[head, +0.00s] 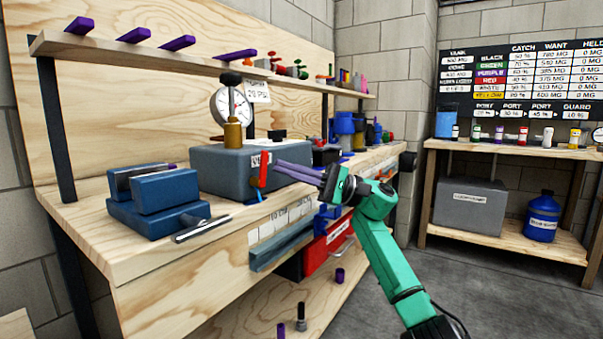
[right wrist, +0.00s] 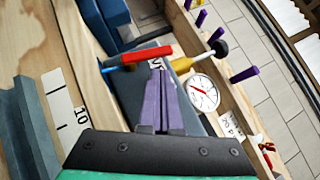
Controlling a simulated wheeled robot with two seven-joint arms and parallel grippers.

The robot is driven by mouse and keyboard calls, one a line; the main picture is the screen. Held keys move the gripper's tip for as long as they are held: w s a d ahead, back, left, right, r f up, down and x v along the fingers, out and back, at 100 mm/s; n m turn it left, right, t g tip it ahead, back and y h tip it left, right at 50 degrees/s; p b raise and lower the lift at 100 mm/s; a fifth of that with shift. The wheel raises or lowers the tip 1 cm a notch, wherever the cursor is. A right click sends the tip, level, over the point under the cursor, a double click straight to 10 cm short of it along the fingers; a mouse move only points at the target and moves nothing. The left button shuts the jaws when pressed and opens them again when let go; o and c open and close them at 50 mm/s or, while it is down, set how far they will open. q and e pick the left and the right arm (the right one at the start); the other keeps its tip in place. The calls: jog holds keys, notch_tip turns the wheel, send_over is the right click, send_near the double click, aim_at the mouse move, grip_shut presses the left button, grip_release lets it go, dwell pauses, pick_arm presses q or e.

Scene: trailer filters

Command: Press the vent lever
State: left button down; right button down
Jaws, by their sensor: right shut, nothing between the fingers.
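The vent lever is a red handle (head: 263,169) on the front right of a grey box (head: 220,172), beside a white label partly hidden by it. In the right wrist view the red lever (right wrist: 148,56) lies across the picture just beyond my fingertips. My right gripper (head: 280,167) has its purple fingers shut together with nothing between them, pointing at the lever from the right. In the right wrist view the closed fingertips (right wrist: 156,74) are very near the lever; I cannot tell whether they touch it. My left gripper is not in view.
A round gauge (head: 231,106) and a brass post (head: 233,133) rise at the grey box. Blue blocks (head: 165,190) and a metal bar (head: 202,229) lie to its left on the wooden bench (head: 130,255). A shelf (head: 180,60) runs above. A red drawer box (head: 325,253) sits below.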

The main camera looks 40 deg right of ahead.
jog(key=p+v, duration=0.1)
jog(key=v, duration=1.2)
jog(key=shift+s, duration=0.4)
jog(key=shift+d+r, duration=0.1)
jog(key=shift+r, duration=0.05)
